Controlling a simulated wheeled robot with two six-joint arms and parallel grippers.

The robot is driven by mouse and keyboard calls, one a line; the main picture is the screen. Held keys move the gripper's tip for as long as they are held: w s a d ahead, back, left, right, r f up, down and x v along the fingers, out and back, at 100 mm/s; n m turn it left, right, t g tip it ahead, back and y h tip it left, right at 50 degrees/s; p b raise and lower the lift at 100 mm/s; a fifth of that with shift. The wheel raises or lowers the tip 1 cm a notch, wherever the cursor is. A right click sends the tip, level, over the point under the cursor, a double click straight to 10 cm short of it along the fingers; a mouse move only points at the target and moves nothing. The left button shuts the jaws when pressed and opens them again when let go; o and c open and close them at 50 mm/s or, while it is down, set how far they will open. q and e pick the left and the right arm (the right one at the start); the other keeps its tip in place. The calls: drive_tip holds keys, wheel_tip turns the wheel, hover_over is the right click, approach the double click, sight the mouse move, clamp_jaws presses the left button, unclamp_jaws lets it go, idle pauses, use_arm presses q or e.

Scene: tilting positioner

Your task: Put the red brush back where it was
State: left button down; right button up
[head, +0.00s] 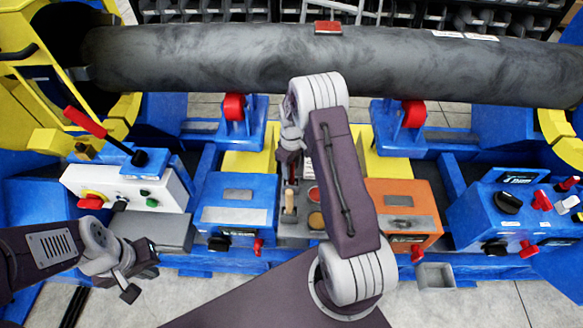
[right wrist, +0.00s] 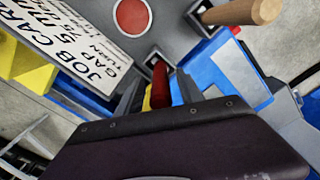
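A dark red handle, which I take to be the red brush (right wrist: 160,84), shows between the fingers of my right gripper (right wrist: 158,92) in the right wrist view. Its far end is by a square hole (right wrist: 154,57) in a grey panel; whether it is inside is unclear. A yellow sliver shows beside it, so I cannot tell whether the fingers grip it. In the head view, my right gripper (head: 290,168) points down over the grey tray (head: 291,230), its fingers partly hidden by my arm. My left gripper (head: 143,272) is open and empty at the lower left.
A wooden handle (head: 289,201) stands in the tray; a red disc (right wrist: 132,15) and job card (right wrist: 85,45) are near. Blue (head: 235,205) and orange (head: 403,212) boxes flank it. A big dark pipe (head: 220,55) spans the back, with a red block (head: 328,27) on top.

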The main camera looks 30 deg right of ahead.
wheel_tip(320, 180, up, 12)
drive_tip(key=shift+r+p, duration=0.2)
drive_tip(key=shift+p, duration=0.2)
drive_tip(key=s+a+r+m, duration=0.1)
drive_tip(key=s+a+m, duration=0.1)
drive_tip(key=s+a, duration=0.3)
drive_tip(key=s+a+m+t+p, duration=0.1)
drive_tip(key=s+a+m, duration=0.2)
drive_tip(key=s, duration=1)
drive_tip(key=a, duration=0.3)
drive_tip(key=shift+s+r, duration=0.25)
drive_tip(key=shift+r, duration=0.1)
